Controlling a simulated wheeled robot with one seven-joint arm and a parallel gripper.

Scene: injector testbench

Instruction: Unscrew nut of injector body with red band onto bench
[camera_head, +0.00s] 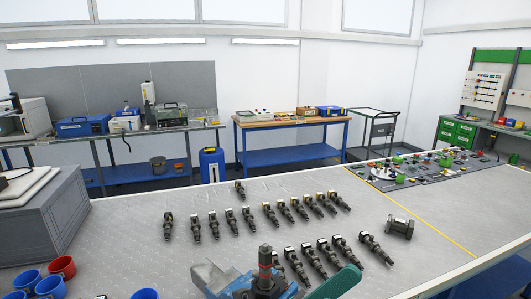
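An injector body with a red band (265,262) stands upright at the bottom middle of the head view. It is dark, with the red band around its upper part. It stands at a blue vise (215,279), which seems to hold it; the jaws are partly hidden and cut off by the lower edge. I cannot make out the nut as a separate part. The grey bench top (120,233) spreads around the vise. My gripper does not show in this view.
Several dark injectors (168,227) lie in rows behind the vise. A green rounded object (336,284) is right of it. A dark metal fitting (399,228) lies further right. Red (62,267) and blue cups (50,287) stand lower left. Bare bench lies left of the vise.

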